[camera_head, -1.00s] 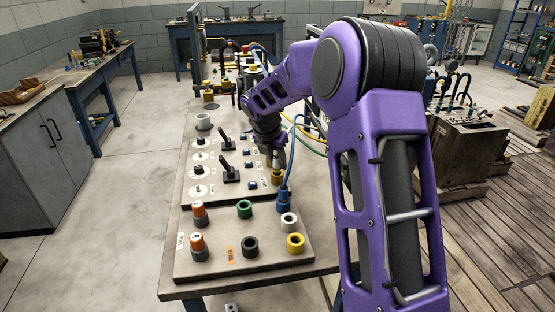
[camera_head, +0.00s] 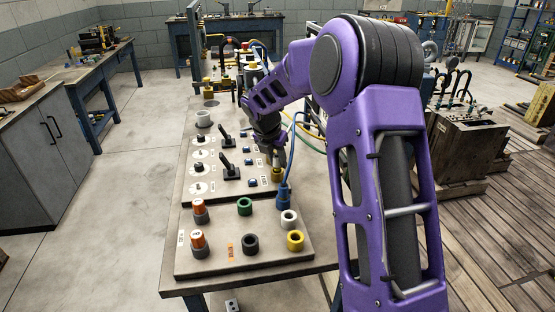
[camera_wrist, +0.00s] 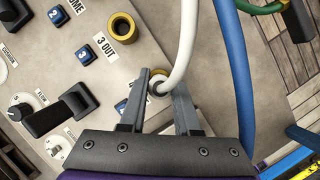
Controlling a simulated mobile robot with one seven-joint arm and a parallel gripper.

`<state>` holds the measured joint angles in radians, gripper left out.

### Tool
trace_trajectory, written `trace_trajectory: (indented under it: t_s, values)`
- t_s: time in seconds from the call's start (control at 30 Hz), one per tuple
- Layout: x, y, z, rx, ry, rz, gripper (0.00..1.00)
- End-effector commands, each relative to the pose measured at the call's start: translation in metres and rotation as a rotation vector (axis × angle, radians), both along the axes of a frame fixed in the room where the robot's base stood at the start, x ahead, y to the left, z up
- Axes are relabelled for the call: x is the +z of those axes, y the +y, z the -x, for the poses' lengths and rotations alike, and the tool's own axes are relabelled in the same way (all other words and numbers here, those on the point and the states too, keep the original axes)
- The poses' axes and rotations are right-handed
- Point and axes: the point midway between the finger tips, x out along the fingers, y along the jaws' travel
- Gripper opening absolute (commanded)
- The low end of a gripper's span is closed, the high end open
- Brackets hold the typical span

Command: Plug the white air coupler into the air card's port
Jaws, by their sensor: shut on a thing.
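My gripper (camera_wrist: 152,82) is shut at the fingertips on the end of the white hose (camera_wrist: 188,40), where the white air coupler is; the fingers and the hose's bend mostly hide the coupler. A brass-coloured ring (camera_wrist: 157,75) shows right at the fingertips, and I cannot tell whether the coupler is seated in it. Another brass port (camera_wrist: 122,27) stands beside the "3 OUT" label, farther up in the wrist view. In the head view my gripper (camera_head: 274,153) is just above a brass port (camera_head: 277,174) at the right edge of the middle panel.
Black levers (camera_head: 229,170) and blue buttons (camera_wrist: 83,55) lie to the left. Green, black, white and yellow rings stand in front.

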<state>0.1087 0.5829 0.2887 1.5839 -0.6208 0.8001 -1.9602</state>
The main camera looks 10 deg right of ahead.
Motion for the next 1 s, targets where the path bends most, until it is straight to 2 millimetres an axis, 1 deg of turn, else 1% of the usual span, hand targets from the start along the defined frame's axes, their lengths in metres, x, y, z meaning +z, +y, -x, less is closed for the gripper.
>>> trace_trajectory:
  t_s: [0.97, 1.0]
  values:
    - [-0.010, 0.000, 0.000, 0.000, 0.002, -0.001, 0.00]
    - [-0.010, 0.000, 0.001, 0.000, 0.003, -0.001, 0.34]
